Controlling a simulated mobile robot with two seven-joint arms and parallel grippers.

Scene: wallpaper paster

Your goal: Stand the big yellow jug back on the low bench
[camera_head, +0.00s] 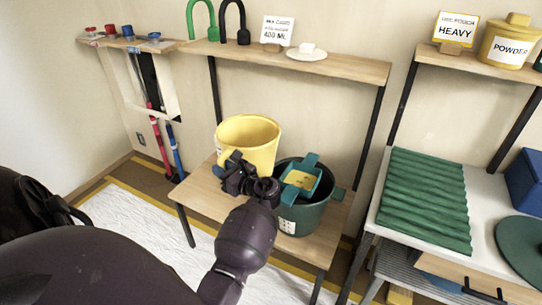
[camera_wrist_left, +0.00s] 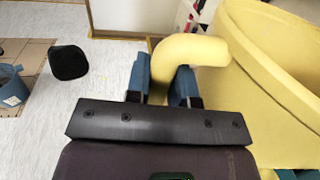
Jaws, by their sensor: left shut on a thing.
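The big yellow jug (camera_head: 252,138) is upright over the left part of the low wooden bench (camera_head: 196,193). My left gripper (camera_head: 230,173) is at the jug's near side, shut on its handle. In the left wrist view the curved yellow handle (camera_wrist_left: 195,50) passes between the blue fingers of the gripper (camera_wrist_left: 162,84), and the jug's wall (camera_wrist_left: 275,75) fills the right side. The gripper hides the jug's base in the head view, so I cannot tell whether it touches the bench. My right gripper is not in view.
A dark green bucket (camera_head: 300,219) with a teal piece (camera_head: 301,178) in its top stands on the bench, close right of the jug. A shelf (camera_head: 340,66) runs above at the back. A white table with a green corrugated sheet (camera_head: 425,197) is to the right.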

